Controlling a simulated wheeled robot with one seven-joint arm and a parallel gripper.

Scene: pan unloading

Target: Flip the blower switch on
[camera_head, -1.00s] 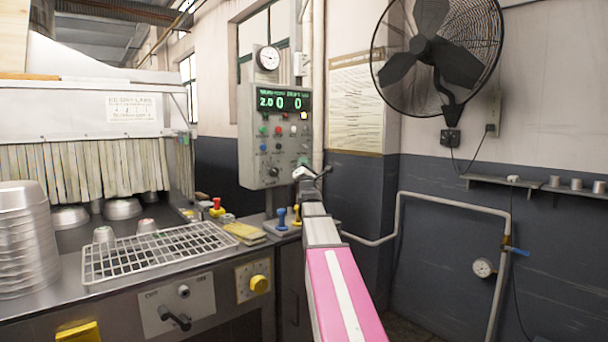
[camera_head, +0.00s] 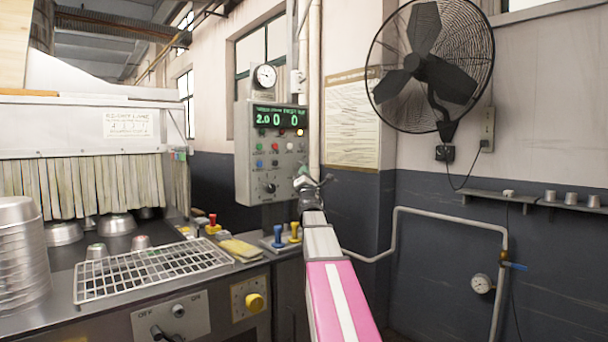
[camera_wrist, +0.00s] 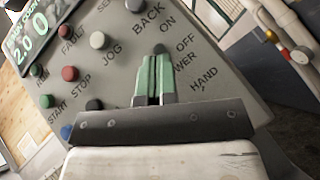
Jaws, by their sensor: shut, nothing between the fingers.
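The grey control panel (camera_head: 246,150) hangs on the wall, with a lit green display (camera_head: 280,118), coloured buttons and a black knob (camera_head: 270,188). My gripper (camera_head: 318,182) is at the panel's lower right edge in the head view. In the wrist view, my gripper (camera_wrist: 153,75) is shut, its green-padded fingers together in front of the panel (camera_wrist: 122,62). The fingers hide part of that area.
A wall fan (camera_head: 432,70) hangs upper right. A pipe (camera_head: 450,216) runs along the right wall.

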